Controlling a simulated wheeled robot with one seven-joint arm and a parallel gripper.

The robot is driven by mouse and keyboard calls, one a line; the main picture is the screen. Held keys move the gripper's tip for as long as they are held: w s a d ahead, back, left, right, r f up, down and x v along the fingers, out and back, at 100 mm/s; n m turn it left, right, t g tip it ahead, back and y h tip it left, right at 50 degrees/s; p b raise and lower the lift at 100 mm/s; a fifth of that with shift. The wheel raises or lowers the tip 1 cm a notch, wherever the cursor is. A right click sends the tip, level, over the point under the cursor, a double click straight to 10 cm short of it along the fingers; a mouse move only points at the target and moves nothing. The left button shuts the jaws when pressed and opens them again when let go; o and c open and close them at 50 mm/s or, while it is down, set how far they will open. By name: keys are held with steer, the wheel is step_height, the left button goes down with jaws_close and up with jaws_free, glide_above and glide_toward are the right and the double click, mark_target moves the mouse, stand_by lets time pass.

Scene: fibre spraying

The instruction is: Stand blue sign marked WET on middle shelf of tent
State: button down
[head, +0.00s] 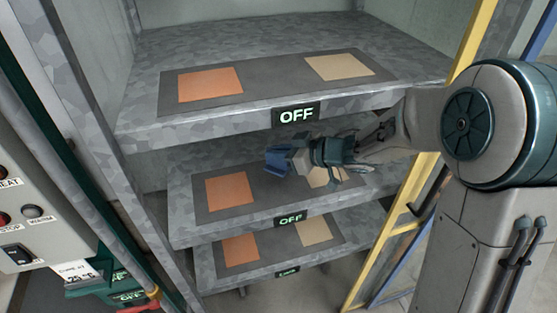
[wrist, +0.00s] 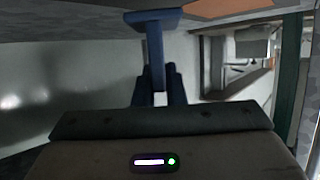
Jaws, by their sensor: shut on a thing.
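My gripper (head: 297,160) reaches in from the right between the top and middle shelves, shut on a blue sign (head: 280,158). In the wrist view the blue sign (wrist: 153,17) shows a flat blue bar and a thin stem, with the stem between the fingers of my gripper (wrist: 160,90). No lettering on it can be read. The middle shelf (head: 190,236) carries a dark mat with an orange square (head: 229,188) at left and a tan square (head: 318,178) at right, partly hidden by my gripper. The sign appears above the mat, between the squares; I cannot tell if it touches.
The top shelf (head: 145,128) overhangs my gripper closely; its label reads OFF. A lower shelf (head: 215,282) has matching squares. A yellow frame post (head: 470,45) stands at right by my arm. A control panel (head: 25,215) stands at left.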

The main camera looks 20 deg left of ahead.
mark_target(278, 167)
steer(key=shift+f, duration=1.5)
steer(key=shift+f, duration=0.15)
steer(key=c, duration=1.5)
jaws_free()
steer(key=shift+d+r, duration=0.2)
steer(key=shift+r, duration=0.05)
steer(key=v, duration=1.1)
steer(key=shift+d+p, duration=0.3)
steer(key=shift+s+r, duration=0.1)
steer(key=shift+r, duration=0.05)
